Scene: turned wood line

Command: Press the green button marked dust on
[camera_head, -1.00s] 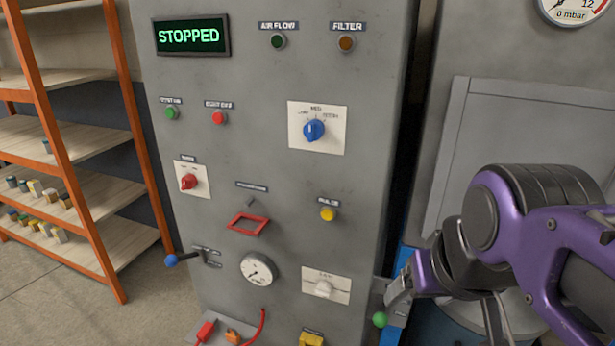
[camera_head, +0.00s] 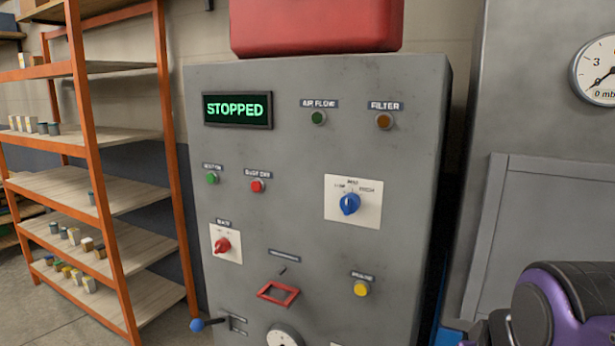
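The green button (camera_head: 212,178) sits at the upper left of the grey control panel (camera_head: 300,215), under a small label too blurred to read surely. A red button (camera_head: 257,186) is just to its right, with a label that seems to read dust off. The display (camera_head: 237,109) above them reads STOPPED. Part of my purple and black arm shows at the lower right, well away from the green button. My gripper is out of the picture.
The panel also bears a blue knob (camera_head: 350,204), a red knob (camera_head: 221,245), a yellow button (camera_head: 361,288), a red frame (camera_head: 278,292) and a blue-tipped lever (camera_head: 197,325) sticking out left. Orange shelving (camera_head: 170,160) stands at left. A red box (camera_head: 315,27) sits on top.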

